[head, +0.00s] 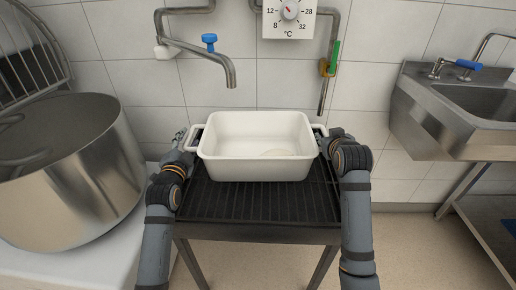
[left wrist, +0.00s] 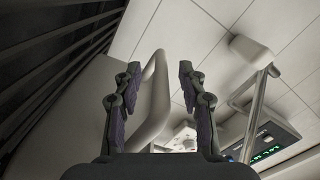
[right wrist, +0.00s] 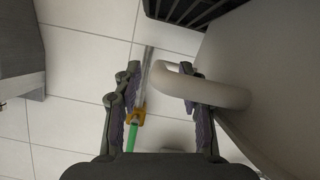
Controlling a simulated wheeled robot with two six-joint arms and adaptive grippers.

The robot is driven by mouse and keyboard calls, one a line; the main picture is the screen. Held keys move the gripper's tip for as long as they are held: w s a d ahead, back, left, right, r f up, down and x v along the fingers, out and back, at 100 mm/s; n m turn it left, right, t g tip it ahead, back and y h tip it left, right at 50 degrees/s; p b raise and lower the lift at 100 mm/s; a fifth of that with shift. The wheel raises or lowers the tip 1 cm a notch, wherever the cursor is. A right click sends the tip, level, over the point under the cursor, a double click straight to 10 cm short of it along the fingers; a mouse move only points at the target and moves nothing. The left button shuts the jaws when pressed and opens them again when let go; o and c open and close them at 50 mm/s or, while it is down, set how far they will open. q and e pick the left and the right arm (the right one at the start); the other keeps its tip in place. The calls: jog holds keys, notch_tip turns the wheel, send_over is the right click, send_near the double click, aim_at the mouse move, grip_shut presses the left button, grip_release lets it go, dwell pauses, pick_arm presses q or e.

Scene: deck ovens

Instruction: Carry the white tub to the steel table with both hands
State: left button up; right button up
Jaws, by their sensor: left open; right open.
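The white tub (head: 258,170) stands upright on a dark slatted stand (head: 258,203) below the tap. It has a loop handle at each end, and something pale and round lies on its floor. My left gripper (head: 183,136) is at the left handle. In the left wrist view the left handle (left wrist: 154,100) passes between the open fingers (left wrist: 157,85). My right gripper (head: 330,134) is at the right handle. In the right wrist view the right handle (right wrist: 215,92) reaches in between the open fingers (right wrist: 162,85), overlapping the right finger. The steel table is not clearly identifiable.
A large steel pot (head: 75,185) stands on a white surface at the left. A steel sink unit (head: 455,110) is at the right. A tap with a blue knob (head: 209,42) and a dial (head: 290,15) are on the tiled wall. Floor shows between stand and sink.

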pick_arm(q)
jog(key=shift+w, duration=1.25)
pick_arm(e)
jog(key=shift+x, duration=1.45)
pick_arm(q)
grip_shut()
pick_arm(e)
grip_shut()
pick_arm(q)
jog(key=shift+r, duration=0.1)
pick_arm(e)
jog(key=shift+r, duration=0.1)
